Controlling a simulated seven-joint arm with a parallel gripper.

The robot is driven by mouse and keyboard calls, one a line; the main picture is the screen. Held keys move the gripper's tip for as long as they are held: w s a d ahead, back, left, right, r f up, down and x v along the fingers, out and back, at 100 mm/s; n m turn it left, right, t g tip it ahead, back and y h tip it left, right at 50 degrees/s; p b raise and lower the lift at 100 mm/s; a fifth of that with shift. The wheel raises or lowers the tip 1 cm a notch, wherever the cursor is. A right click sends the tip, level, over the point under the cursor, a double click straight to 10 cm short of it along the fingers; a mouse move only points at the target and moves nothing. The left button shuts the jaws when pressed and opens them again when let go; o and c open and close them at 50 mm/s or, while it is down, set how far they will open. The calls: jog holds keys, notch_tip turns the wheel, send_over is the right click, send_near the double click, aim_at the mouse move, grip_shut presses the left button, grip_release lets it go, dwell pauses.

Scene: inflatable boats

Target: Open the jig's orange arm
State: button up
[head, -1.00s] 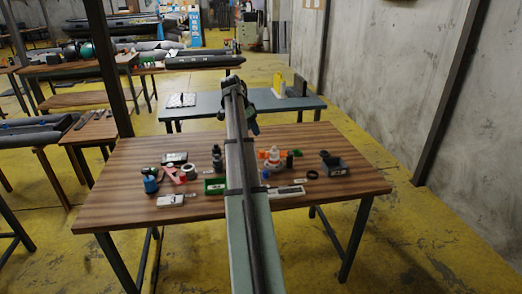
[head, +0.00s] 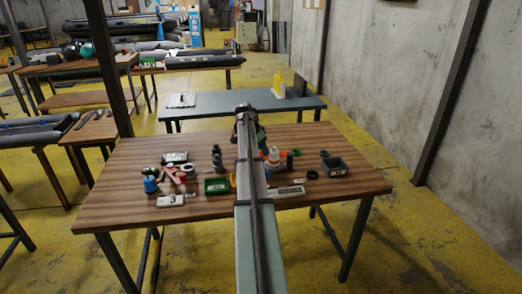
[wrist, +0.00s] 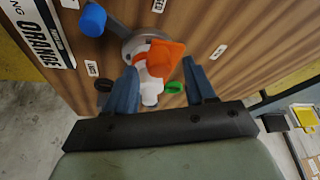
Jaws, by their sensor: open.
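The jig (wrist: 133,48) shows in the wrist view as a grey round base with a blue knob (wrist: 92,19) at its upper left. Its orange arm (wrist: 166,60) lies beside a white part (wrist: 150,91), between and slightly beyond my fingertips. My gripper (wrist: 161,78) is open, with one blue-grey finger on each side; I see no clear contact. In the head view the orange and white jig (head: 274,156) is on the wooden table, just right of my arm, which partly hides it. My fingers are not clearly visible there.
A green ring (wrist: 174,88) and a dark ring (wrist: 103,85) lie close to the fingers. A sign reading ORANGE (wrist: 40,32) is at upper left. On the table (head: 340,190) are a green tray (head: 216,186), a grey bin (head: 333,166) and other small items.

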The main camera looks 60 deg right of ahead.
jog(key=shift+d+f, duration=0.15)
jog(key=shift+f, duration=0.2)
grip_shut()
dwell(0.4)
